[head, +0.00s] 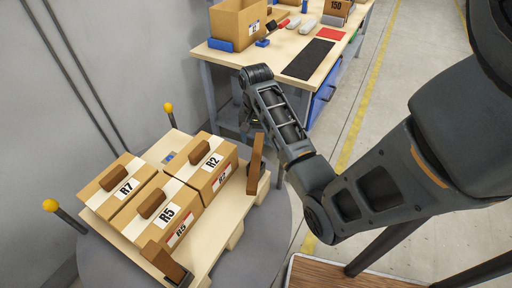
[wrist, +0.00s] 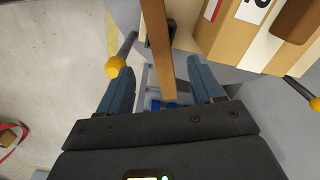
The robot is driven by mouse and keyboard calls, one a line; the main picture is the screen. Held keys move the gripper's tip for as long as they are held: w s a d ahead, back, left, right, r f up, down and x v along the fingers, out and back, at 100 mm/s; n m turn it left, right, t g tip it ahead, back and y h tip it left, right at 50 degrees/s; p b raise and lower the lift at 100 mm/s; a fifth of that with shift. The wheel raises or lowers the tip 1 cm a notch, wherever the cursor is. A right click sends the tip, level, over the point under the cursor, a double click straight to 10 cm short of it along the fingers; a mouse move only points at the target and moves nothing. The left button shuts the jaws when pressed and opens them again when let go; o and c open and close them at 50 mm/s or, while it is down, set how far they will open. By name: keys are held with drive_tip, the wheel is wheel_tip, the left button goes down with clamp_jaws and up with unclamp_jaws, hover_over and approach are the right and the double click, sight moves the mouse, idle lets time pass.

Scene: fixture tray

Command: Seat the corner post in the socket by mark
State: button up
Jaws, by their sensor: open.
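A brown corner post (head: 257,156) stands tilted at the right corner of the wooden tray (head: 232,213), its foot by a dark bracket. In the wrist view a long brown post (wrist: 159,45) runs down the picture between my two blue fingers, with no contact visible. My gripper (wrist: 162,66) is open; in the head view it is mostly hidden behind my wrist. Another brown post (head: 163,262) leans at the tray's near corner beside a dark bracket. A small blue patch (head: 170,157) shows near the boxes; I cannot tell whether it is the mark. No empty socket is clearly visible.
Cartons R7 (head: 122,186), R5 (head: 163,209) and R2 (head: 210,165) fill much of the tray. Yellow-tipped poles (head: 168,108) (head: 51,205) stand at its left side. A workbench (head: 285,62) stands behind my wrist. The floor on the right has a yellow line.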

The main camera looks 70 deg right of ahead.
drive_tip(key=w+a+f+n+t+h, duration=0.1)
drive_tip(key=w+a+f+n+t, duration=0.1)
drive_tip(key=a, duration=0.5)
drive_tip(key=w+a+f+n+t, duration=0.1)
drive_tip(key=w+a+f, duration=0.15)
drive_tip(key=a, duration=0.45)
drive_tip(key=s+a+n+t+h, duration=0.1)
drive_tip(key=s+a+n+t, duration=0.35)
drive_tip(key=a, duration=0.85)
drive_tip(key=s+a+r+n+t+y, duration=0.1)
drive_tip(key=s+a+r+n+t, duration=0.2)
drive_tip(key=s+r, duration=0.5)
drive_tip(key=s+a+r+n+t+y, duration=0.1)
drive_tip(key=s+a+r+n+t, duration=0.3)
drive_tip(key=s+r, duration=0.4)
wheel_tip(320, 180, up, 6)
drive_tip(key=shift+a+r+n, duration=0.2)
drive_tip(key=shift+a+n, duration=0.65)
drive_tip(key=shift+a, duration=0.05)
drive_tip(key=shift+s, duration=0.1)
drive_tip(key=shift+c, duration=0.4)
